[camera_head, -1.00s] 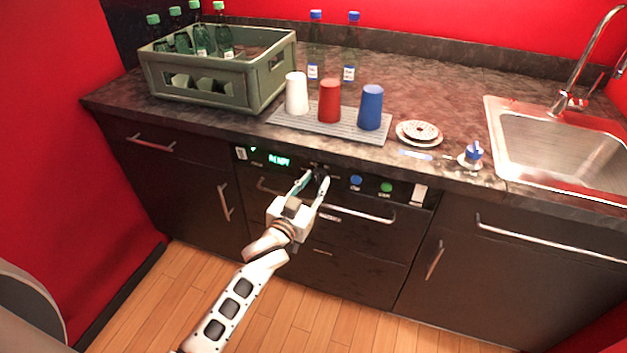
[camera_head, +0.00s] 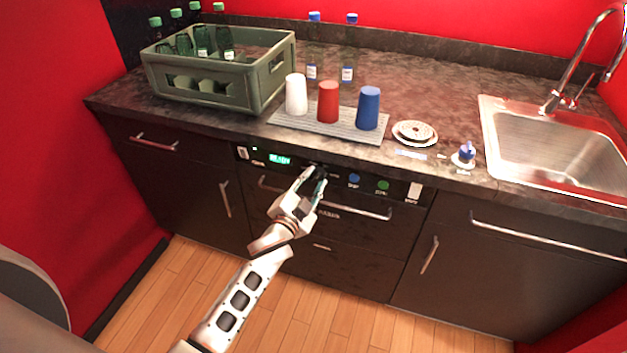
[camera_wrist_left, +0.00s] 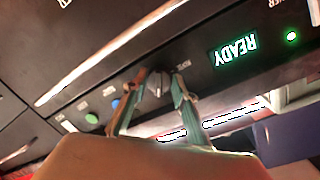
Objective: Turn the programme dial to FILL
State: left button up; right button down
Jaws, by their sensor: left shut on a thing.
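The programme dial (camera_wrist_left: 157,84) is a dark knob on the black control panel (camera_head: 335,174) of the built-in machine under the counter. My left gripper (camera_head: 314,178) is at the panel and shut on the dial. In the left wrist view, its two fingers (camera_wrist_left: 158,90) sit on either side of the knob. The fingers hide much of the dial in the head view, and I cannot read its pointer setting. The green display (camera_head: 280,159) reads READY, and it also shows upside down in the left wrist view (camera_wrist_left: 235,50). My right gripper is not in view.
A blue button (camera_head: 354,180) and a green button (camera_head: 383,185) sit right of the dial. A drawer handle (camera_head: 350,211) runs just below the panel. The countertop overhangs above, with cups, a bottle crate (camera_head: 205,91) and a sink (camera_head: 550,135).

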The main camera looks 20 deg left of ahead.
pick_arm(q)
jog(key=shift+r, duration=0.1)
dwell(0.3)
jog(key=o, duration=1.1)
jog(key=shift+s, duration=0.1)
jog(key=shift+s, duration=0.35)
jog(key=s, duration=1.1)
jog(key=shift+a+r, duration=0.4)
jog(key=s+f+n+g, duration=0.1)
jog(key=s+f+g, duration=0.1)
jog(key=s+f, duration=0.4)
jog(key=s+f+n+g+h, duration=0.1)
jog(key=s+f+n+g, duration=0.1)
jog(key=s+f, duration=0.4)
jog(key=s+f+n+g, duration=0.2)
jog(key=s+f, duration=0.4)
jog(key=s, duration=0.3)
jog(key=shift+d+f+g, duration=0.3)
jog(key=shift+d, duration=0.05)
